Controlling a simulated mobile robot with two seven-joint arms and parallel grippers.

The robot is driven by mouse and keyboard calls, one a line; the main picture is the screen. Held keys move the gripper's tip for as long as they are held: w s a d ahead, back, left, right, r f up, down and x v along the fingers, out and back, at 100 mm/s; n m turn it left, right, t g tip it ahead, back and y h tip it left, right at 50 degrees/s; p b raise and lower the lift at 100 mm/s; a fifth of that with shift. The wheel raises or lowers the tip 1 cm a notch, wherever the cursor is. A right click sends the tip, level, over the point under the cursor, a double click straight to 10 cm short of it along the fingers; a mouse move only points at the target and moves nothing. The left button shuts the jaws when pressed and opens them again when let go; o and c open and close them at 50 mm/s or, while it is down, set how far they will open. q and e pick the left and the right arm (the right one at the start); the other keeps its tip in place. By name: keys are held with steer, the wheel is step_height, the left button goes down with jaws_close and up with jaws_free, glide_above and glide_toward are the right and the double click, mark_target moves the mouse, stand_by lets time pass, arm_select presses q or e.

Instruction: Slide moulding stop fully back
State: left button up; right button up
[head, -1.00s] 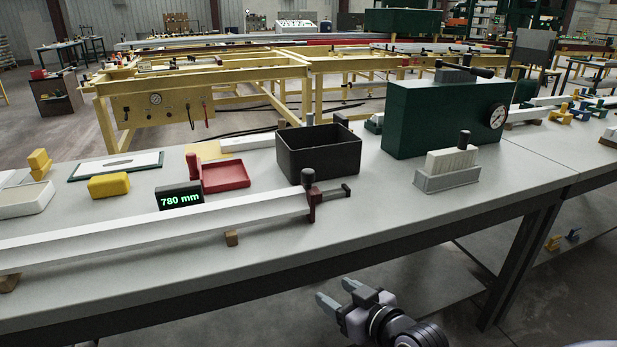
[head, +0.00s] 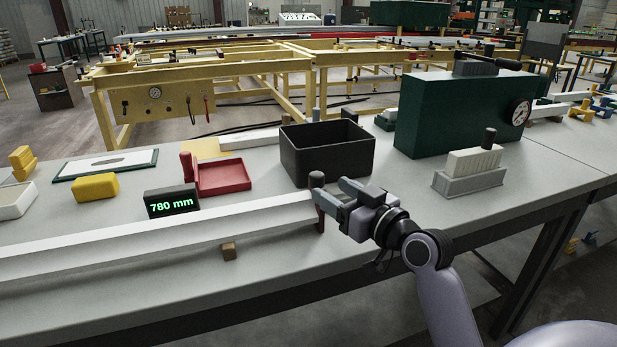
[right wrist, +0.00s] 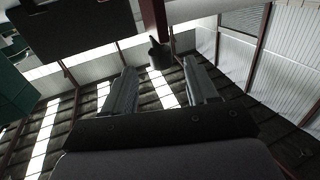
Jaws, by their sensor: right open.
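The moulding stop is a dark red plate (head: 320,214) with a black knob (head: 316,178) on top, at the right end of a long white moulding (head: 160,233). My right gripper (head: 332,192) is open, just right of the stop, with its fingers pointing left towards the knob. In the right wrist view the knob (right wrist: 160,54) shows between the two finger ends, with a gap on both sides, and a dark red bar (right wrist: 152,18) beside it. I cannot tell whether any finger touches it. My gripper hides the stop's right end. My left gripper is not in view.
A display reading 780 mm (head: 171,202) stands behind the moulding. A black bin (head: 325,155) is close behind the stop. A red tray (head: 224,176), a green box (head: 455,115) and a grey holder (head: 469,181) stand on the bench.

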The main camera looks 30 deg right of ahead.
mark_target(322, 184)
steer(key=shift+w+r, duration=0.1)
steer(key=shift+w, duration=0.4)
steer(key=w, duration=0.3)
steer(key=shift+w+a, duration=0.15)
steer(key=shift+a, duration=0.05)
steer(key=shift+w+a+p, duration=0.1)
steer(key=shift+w+p, duration=0.2)
steer(key=shift+w, duration=0.65)
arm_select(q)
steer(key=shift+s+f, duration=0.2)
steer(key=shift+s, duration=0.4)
